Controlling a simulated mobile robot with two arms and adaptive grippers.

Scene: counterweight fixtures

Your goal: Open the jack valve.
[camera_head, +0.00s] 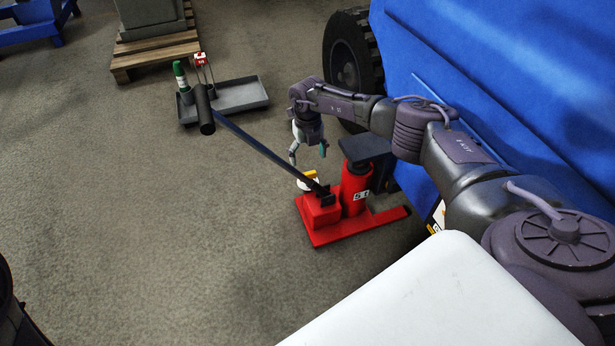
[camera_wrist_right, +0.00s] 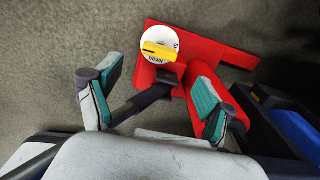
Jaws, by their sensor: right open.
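The red jack (camera_head: 320,215) stands on the floor beside the blue machine, with a black lifting toe and a "5t" label. Its valve (camera_head: 308,184) is a white dial with a yellow knob. In the right wrist view the dial (camera_wrist_right: 160,36) lies beyond the fingertips, with the yellow knob (camera_wrist_right: 159,50) crossing it and the word "DOWN" readable. My right gripper (camera_head: 308,157) is open and empty, just above the valve, fingers pointing down. Its teal-padded fingers (camera_wrist_right: 158,85) are spread apart in the wrist view, not touching the knob. My left gripper is not in view.
The jack's long black lever (camera_head: 257,143) slants up leftwards from the jack. A grey tray (camera_head: 240,95) with a green-capped bottle (camera_head: 181,75) stands behind it. The blue machine (camera_head: 490,90) with a black tyre (camera_head: 352,65) closes off the right. Floor at left is clear.

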